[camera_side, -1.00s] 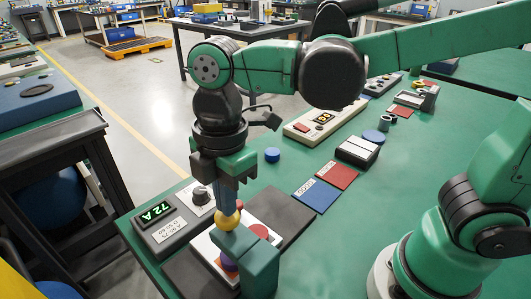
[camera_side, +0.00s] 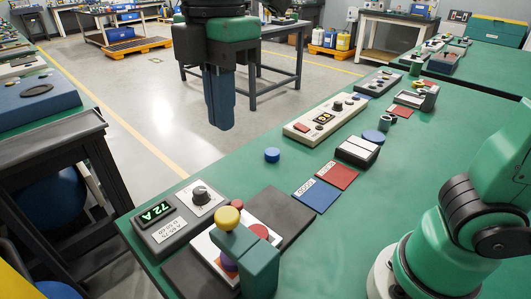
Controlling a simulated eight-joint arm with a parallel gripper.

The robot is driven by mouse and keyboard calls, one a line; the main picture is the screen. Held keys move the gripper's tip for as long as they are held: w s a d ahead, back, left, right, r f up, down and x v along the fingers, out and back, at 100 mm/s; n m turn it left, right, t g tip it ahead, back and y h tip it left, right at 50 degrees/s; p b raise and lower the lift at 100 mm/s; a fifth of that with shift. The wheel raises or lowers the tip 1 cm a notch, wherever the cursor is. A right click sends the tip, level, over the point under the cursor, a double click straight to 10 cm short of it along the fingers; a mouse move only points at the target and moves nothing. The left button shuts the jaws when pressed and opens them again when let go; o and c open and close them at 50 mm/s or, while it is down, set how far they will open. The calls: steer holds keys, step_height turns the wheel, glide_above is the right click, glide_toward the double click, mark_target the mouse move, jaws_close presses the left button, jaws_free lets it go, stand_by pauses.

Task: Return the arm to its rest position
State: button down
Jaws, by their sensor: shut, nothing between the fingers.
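My gripper (camera_side: 220,125) hangs high at the top centre of the side view, fingers pointing down. Its fingers are shut and nothing shows between them. It is well above and apart from the test stand (camera_side: 258,262), a teal post with a yellow knob (camera_side: 228,217) on top. Beneath the knob is a purple piece (camera_side: 229,262), partly hidden by the post. The base of my arm is at the right; the upper links are out of view.
A grey meter (camera_side: 170,217) reading "72 A" sits left of the stand. A blue cap (camera_side: 272,155), a blue card (camera_side: 315,195), a red card (camera_side: 336,174), a white-topped box (camera_side: 358,150) and a cream device (camera_side: 325,119) lie on the green table. The air around my gripper looks clear.

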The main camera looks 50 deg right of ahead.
steer(key=shift+f, duration=0.1)
steer(key=w+d+f+m+t, duration=0.1)
steer(key=d+f+m+t, duration=0.6)
steer(key=d+f+m, duration=0.6)
steer(key=d+m, duration=0.1)
steer(key=m, duration=0.4)
steer(key=shift+w, duration=0.15)
